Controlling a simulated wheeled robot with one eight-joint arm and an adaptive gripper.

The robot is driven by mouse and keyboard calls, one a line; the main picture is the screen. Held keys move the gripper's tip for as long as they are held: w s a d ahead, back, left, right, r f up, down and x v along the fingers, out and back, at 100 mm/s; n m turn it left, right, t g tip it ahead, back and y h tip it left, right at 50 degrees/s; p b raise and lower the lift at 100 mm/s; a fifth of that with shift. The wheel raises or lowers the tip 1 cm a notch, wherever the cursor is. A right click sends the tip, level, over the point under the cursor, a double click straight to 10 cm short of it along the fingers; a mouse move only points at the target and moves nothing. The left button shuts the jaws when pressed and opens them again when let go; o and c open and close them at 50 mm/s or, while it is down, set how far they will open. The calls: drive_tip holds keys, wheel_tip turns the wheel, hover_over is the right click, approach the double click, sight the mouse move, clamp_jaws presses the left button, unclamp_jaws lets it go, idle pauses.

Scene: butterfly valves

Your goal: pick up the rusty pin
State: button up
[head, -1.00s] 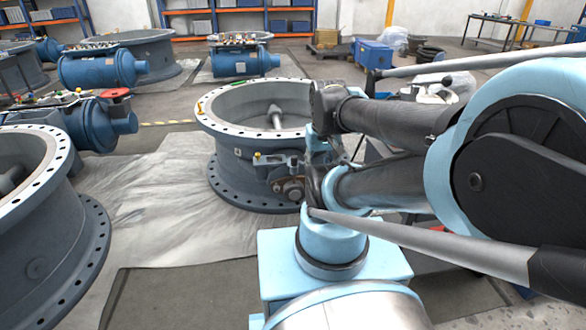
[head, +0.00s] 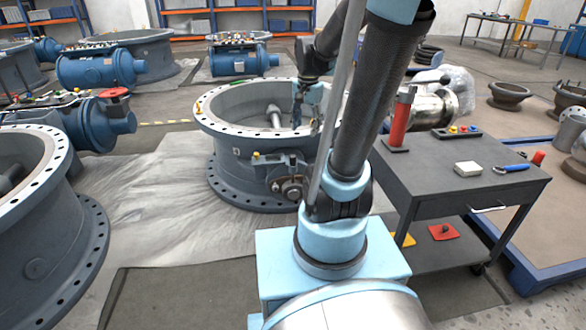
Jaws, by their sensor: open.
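I cannot make out the rusty pin in the head view. A large grey-blue butterfly valve ring (head: 225,130) with a bolted flange stands in the middle, with a shaft across its inside. A bracket with a round hub (head: 291,188) sits on its near side. My arm rises in front of the valve, and its far end comes down at the valve's right rear. My gripper (head: 298,118) is small and dark there, over the ring's opening or rim, partly hidden by my arm. It is open, and I see nothing in it.
A dark cart (head: 440,178) on the right carries a red cylinder (head: 401,118), a white block (head: 467,168) and a blue-handled tool (head: 511,168). Another large valve ring (head: 75,235) stands at the left. Sheeted floor (head: 150,200) between the rings is clear.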

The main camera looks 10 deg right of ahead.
drive_tip(key=w+f+m, duration=0.3)
drive_tip(key=w+m, duration=0.3)
drive_tip(key=w, duration=0.9)
drive_tip(key=m+g, duration=0.1)
drive_tip(key=m, duration=0.6)
hover_over(293, 156)
wheel_tip(293, 156, down, 11)
wheel_tip(293, 156, down, 17)
drive_tip(key=shift+w+r, duration=0.1)
drive_tip(key=shift+w, duration=0.05)
drive_tip(key=c, duration=1.1)
